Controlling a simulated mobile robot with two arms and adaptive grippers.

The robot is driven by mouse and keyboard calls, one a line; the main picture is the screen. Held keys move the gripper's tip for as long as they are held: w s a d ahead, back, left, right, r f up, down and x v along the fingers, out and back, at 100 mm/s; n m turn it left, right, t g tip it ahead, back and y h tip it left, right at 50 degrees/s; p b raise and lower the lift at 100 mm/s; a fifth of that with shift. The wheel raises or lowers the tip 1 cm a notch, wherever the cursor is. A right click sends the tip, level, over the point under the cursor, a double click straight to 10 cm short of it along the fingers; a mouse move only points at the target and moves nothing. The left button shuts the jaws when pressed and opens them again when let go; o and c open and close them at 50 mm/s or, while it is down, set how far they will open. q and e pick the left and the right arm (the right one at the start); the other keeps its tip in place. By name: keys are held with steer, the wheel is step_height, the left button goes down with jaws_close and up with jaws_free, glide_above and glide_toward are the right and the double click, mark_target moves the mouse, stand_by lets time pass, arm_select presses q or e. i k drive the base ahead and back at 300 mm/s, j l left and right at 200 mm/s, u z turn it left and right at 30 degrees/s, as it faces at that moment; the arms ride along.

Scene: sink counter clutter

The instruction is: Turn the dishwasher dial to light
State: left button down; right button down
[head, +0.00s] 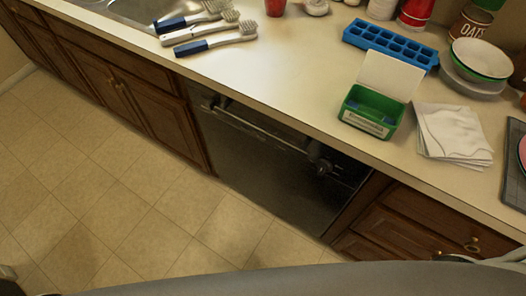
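The dishwasher (255,165) is a dark front panel built in under the counter, with a long bar handle (250,128) across its upper part. A dark round knob, which looks like the dial (324,167), stands out near the right end of the handle. Its markings and pointer are too small and dark to read. No gripper fingers show in the head view. A grey part at the bottom right edge looks like a piece of my arm.
Brushes (215,42), a blue ice tray (390,44), an open green box (371,111), white napkins (452,135) and stacked bowls (480,59) stand on the counter (290,75). Wooden cabinets (120,95) flank the dishwasher. The tiled floor (130,200) before it is clear.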

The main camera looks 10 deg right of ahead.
mark_target(323, 165)
steer(key=k+z, duration=0.15)
steer(key=z, duration=0.6)
